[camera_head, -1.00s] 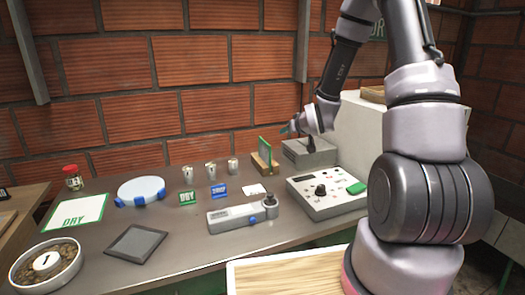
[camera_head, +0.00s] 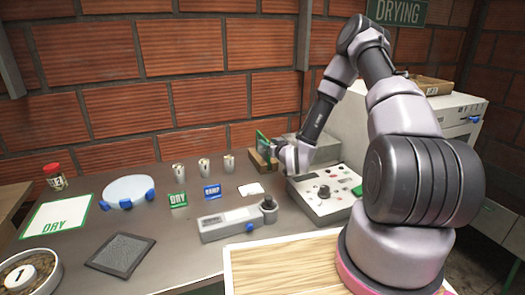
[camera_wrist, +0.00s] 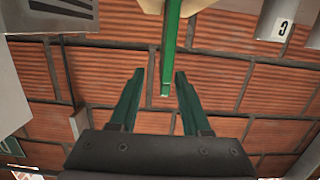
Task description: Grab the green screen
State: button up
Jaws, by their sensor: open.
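The green screen (camera_head: 262,143) is a thin upright green panel in a wooden stand (camera_head: 258,160), at the back of the bench near the wall. In the wrist view the screen (camera_wrist: 168,50) appears nearly edge-on as a narrow green strip, its lower end between my two fingertips in the picture. My gripper (camera_wrist: 159,75) is open, with one dark green finger on each side of the strip and a visible gap to both. In the head view my wrist is just right of the screen, and the fingers are hard to make out.
A grey box (camera_head: 319,148) stands close behind my wrist. A control panel (camera_head: 325,192) with knobs is to the right, and a grey handheld device (camera_head: 230,223) is in front.

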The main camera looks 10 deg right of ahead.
aim_at(263, 139)
jog(key=x, duration=0.5)
jog(key=shift+w+a+f, duration=0.1)
jog(key=shift+w+a, duration=0.2)
jog(key=shift+a, duration=0.05)
grip_shut()
